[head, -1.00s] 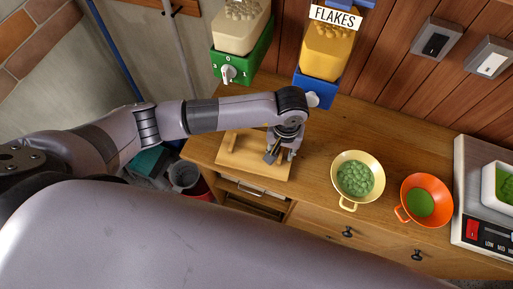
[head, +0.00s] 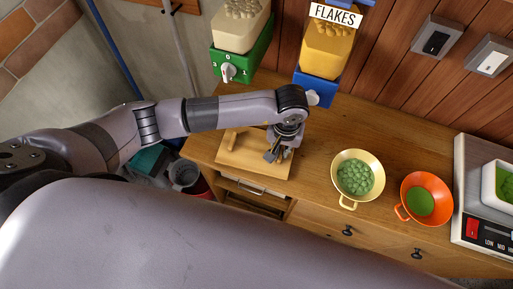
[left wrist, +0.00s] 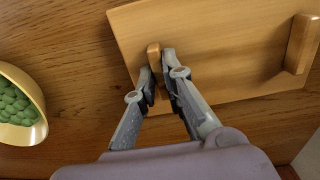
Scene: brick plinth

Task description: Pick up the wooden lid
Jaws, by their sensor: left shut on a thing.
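The wooden lid (head: 250,164) is a flat, light-brown board lying on the wooden counter at its left front. It has two raised wooden grips, one near each end. My left gripper (head: 276,156) points down at the lid's right end. In the left wrist view, the left gripper (left wrist: 157,77) is shut on the near grip of the lid (left wrist: 225,50), with one finger on each side. The other grip stands free at the right of that view. The lid appears to rest on the counter. My right gripper is not in view.
A yellow colander (head: 339,162) with green pieces and an orange pan (head: 442,210) stand right of the lid. A scale (head: 465,205) is at the far right. Dispensers with a green base (head: 248,62) and blue base (head: 318,90) hang behind. A grey bucket (head: 184,174) is below left.

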